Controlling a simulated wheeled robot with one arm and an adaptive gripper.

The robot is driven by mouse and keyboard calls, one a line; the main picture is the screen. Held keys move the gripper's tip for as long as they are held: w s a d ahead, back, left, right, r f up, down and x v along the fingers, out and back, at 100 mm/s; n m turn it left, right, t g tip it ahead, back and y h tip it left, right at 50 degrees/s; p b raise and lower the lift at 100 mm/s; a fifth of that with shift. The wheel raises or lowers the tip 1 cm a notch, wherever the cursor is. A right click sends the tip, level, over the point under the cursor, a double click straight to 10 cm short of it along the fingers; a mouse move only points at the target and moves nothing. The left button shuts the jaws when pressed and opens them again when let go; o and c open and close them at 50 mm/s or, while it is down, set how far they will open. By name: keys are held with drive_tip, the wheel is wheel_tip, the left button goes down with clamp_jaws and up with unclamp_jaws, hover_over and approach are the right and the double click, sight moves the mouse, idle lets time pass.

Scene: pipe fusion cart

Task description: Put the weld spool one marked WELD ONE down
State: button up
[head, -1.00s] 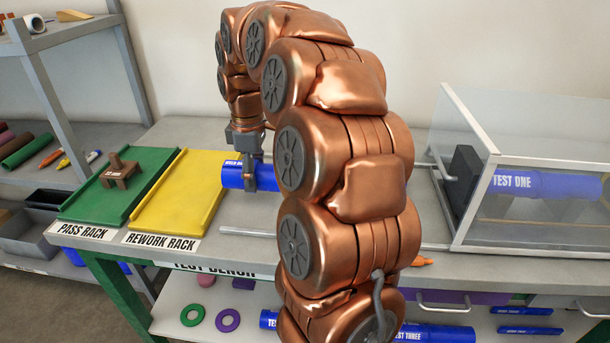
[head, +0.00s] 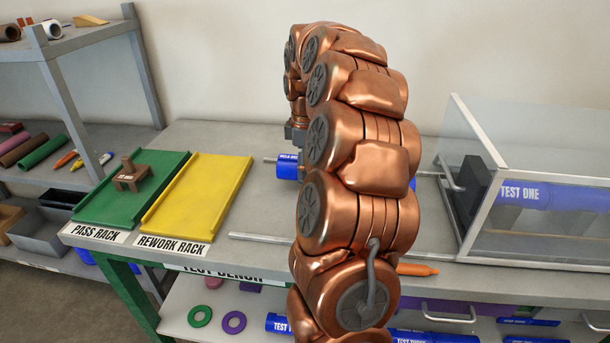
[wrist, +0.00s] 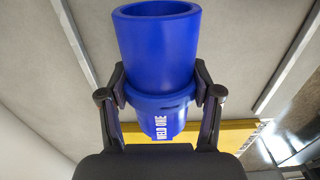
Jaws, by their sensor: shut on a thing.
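The blue weld spool (wrist: 158,50) is held in my gripper (wrist: 160,88), with one finger against each side of it. Its white WELD ONE lettering shows in the wrist view, and its open end faces the top of that picture. In the head view the spool (head: 288,169) is lying roughly level over the grey bench, right of the yellow rework rack (head: 195,200). My arm hides its right part and most of my gripper (head: 296,150). I cannot tell whether the spool touches the bench.
The green pass rack (head: 103,213) at left carries a brown stand (head: 131,178). A metal rod (head: 258,237) lies at the bench front. An orange marker (head: 417,269) lies at the front edge.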

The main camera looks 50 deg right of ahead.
drive_tip(key=shift+a+f, duration=0.1)
drive_tip(key=shift+f, duration=1.4)
drive_tip(key=shift+f, duration=0.1)
drive_tip(key=o, duration=1.4)
drive_tip(key=shift+c, duration=0.2)
wheel_tip(320, 180, up, 12)
drive_tip(key=shift+r, duration=0.1)
